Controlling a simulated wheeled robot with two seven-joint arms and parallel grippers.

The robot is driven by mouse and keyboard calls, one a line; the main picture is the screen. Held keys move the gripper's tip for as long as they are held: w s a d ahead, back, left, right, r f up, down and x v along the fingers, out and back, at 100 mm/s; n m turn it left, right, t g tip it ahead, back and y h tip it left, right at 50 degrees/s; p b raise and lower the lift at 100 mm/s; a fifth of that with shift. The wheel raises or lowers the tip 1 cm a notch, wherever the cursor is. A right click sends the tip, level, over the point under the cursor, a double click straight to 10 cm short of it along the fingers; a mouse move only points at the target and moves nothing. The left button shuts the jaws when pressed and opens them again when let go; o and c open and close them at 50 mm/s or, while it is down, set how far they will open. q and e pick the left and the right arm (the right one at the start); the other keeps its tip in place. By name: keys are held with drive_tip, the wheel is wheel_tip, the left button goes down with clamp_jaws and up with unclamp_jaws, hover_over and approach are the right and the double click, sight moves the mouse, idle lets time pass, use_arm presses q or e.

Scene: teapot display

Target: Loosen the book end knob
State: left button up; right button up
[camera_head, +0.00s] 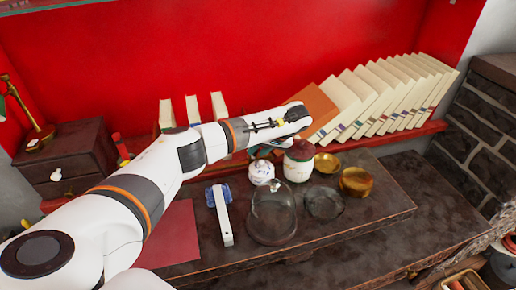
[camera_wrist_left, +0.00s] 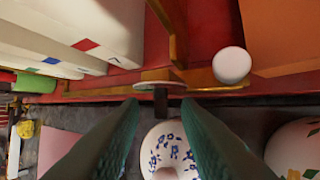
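The white round knob (camera_wrist_left: 232,65) shows in the left wrist view, on a wooden and brass-coloured book end frame (camera_wrist_left: 174,45) at the shelf. In the head view my left arm hides the knob. My left gripper (camera_wrist_left: 160,103) has its two dark green fingers apart with nothing between the tips. Its tips point toward the shelf edge, and the knob is ahead and to the right of them, apart from both. In the head view the gripper (camera_head: 264,151) is mostly hidden behind its wrist. My right gripper is not in view.
A white, blue-flowered pot (camera_head: 261,172) and a red-lidded jar (camera_head: 299,165) stand close below the gripper. A glass dome (camera_head: 272,212) is nearer. An orange book (camera_head: 318,108) and leaning cream books (camera_head: 385,95) fill the shelf's right; upright books (camera_head: 193,110) stand left.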

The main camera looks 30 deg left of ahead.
use_arm(q)
drive_tip(key=shift+a+f, duration=0.25)
drive_tip(key=shift+f, duration=0.15)
drive_tip(key=shift+c, duration=0.2)
clamp_jaws()
